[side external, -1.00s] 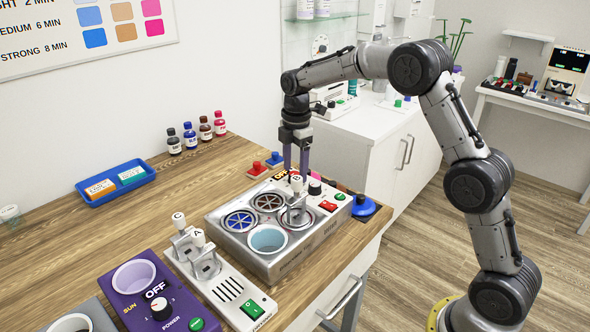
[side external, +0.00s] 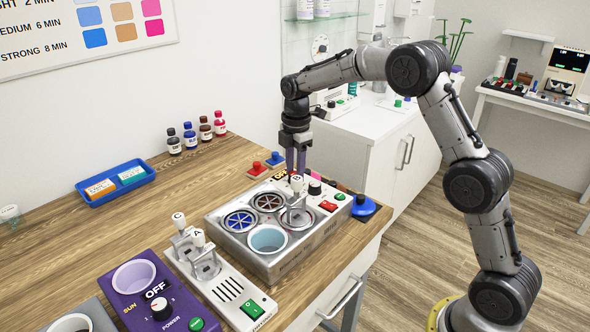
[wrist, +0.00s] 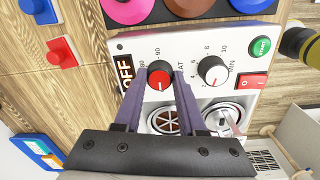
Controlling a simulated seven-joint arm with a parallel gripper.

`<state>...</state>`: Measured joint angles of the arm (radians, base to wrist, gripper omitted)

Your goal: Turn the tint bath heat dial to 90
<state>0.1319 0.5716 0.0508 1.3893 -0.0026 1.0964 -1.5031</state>
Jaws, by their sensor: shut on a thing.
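The tint bath unit (side external: 225,235) is a grey box on the wooden table, with several round wells and a control strip along its back. In the wrist view, the heat dial (wrist: 160,82) is a round red knob with a black rim, by marks that look like 60 and 90. A short pale line shows on its face; its exact reading is unclear. The display (wrist: 126,70) beside it reads OFF. My gripper (wrist: 161,74) is shut on the dial, one purple finger on each side. In the side view, my gripper (side external: 296,171) hides the dial.
A second dial with a white top (wrist: 212,70), a green start button (wrist: 261,46) and a red switch (wrist: 252,81) sit close by on the panel. A lever with a white knob B (side external: 296,184) stands just in front of my fingers.

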